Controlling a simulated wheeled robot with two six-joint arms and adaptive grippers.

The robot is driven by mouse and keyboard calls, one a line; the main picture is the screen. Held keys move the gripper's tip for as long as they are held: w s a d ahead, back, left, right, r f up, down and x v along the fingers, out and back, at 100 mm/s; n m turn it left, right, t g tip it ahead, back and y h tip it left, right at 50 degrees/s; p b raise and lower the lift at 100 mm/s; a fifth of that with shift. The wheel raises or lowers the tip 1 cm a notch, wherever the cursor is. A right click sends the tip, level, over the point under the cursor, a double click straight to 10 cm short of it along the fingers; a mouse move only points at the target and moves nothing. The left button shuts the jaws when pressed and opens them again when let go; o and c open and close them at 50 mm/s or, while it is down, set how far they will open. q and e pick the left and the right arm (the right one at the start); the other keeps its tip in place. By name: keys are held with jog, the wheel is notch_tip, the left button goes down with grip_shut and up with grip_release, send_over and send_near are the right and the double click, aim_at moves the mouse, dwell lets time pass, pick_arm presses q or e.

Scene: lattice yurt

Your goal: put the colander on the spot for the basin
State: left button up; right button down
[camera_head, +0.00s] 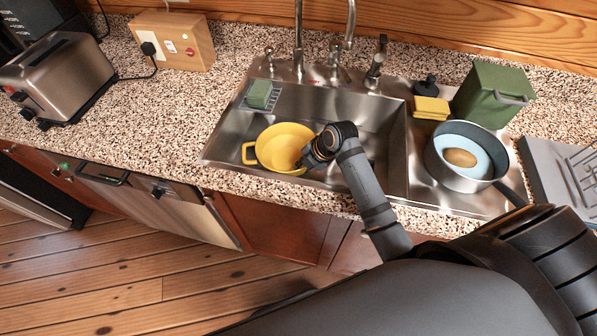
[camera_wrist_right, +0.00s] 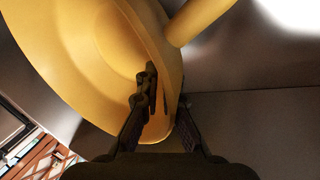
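The yellow colander (camera_head: 281,146) is at the left part of the sink bowl, its loop handle pointing left. My right gripper (camera_head: 314,155) is at the colander's right rim in the head view. In the right wrist view, the fingers (camera_wrist_right: 167,98) straddle the wall of the colander (camera_wrist_right: 105,55), one inside and one outside, and look closed on it. Whether the colander touches the sink floor is not clear. No marked spot for a basin can be made out. A light blue bowl (camera_head: 447,145) sits in a grey pan (camera_head: 479,184) on the drainboard. My left gripper is not in view.
The steel sink (camera_head: 390,125) has a tap at the back and a green sponge (camera_head: 259,93) in its left back corner. A yellow sponge stack (camera_head: 430,108) and green box (camera_head: 490,95) stand right. A toaster (camera_head: 58,75) stands left.

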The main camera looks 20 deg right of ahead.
notch_tip(320, 180, down, 4)
jog(key=shift+f, duration=0.1)
dwell(0.4)
jog(key=shift+f, duration=0.15)
jog(key=c, duration=1.5)
grip_release()
jog(key=v, duration=1.2)
